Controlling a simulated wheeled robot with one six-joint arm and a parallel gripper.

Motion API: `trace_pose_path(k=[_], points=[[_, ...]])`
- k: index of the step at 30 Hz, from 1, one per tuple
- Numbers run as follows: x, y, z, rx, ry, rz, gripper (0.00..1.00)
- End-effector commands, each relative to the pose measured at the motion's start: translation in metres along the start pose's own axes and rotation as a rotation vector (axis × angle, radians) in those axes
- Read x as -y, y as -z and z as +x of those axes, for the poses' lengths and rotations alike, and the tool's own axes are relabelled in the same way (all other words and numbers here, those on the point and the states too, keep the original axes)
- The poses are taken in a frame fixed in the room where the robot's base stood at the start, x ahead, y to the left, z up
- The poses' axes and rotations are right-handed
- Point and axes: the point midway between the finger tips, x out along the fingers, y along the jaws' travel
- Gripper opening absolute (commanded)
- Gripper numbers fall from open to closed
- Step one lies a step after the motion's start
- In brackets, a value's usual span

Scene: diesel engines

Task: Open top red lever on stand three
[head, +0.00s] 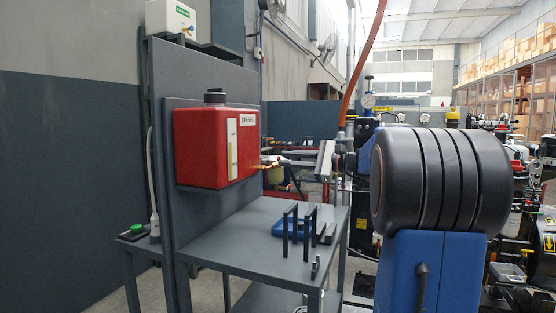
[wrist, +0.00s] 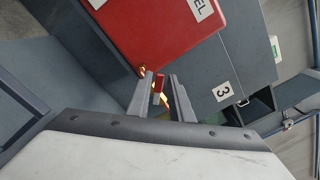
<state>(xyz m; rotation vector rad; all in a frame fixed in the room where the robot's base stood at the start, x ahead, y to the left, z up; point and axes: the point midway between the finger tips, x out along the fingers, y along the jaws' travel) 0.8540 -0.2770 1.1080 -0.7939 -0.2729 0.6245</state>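In the head view a red diesel tank (head: 205,148) with a pale level strip hangs on a grey stand (head: 225,85). Brass fittings (head: 263,167) show at its right side. In the wrist view the tank (wrist: 160,30) is at the top, and a "3" label (wrist: 222,91) is on the grey panel. A small red lever (wrist: 157,84) with brass parts lies between the fingers of my gripper (wrist: 161,77). The fingers are apart, and I see a gap on the lever's right. I cannot tell whether the left finger touches it. A second lever is not clearly visible.
The stand's grey shelf (head: 235,245) is below the tank and carries a blue item (head: 283,229) and dark upright handles (head: 296,225). A white box (head: 172,19) is on top behind the stand. Engines and equipment crowd the right background.

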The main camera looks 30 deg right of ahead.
Motion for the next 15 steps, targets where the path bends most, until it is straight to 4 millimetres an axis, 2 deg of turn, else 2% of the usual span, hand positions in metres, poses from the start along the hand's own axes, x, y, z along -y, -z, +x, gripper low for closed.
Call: trace_pose_path(k=[1, 6, 15], points=[[-0.001, -0.001, 0.009, 0.002, -0.002, 0.0, 0.2], [0.0, 0.0, 0.029, 0.001, -0.001, 0.0, 0.2], [0.0, 0.0, 0.041, 0.0, 0.0, 0.0, 0.2]])
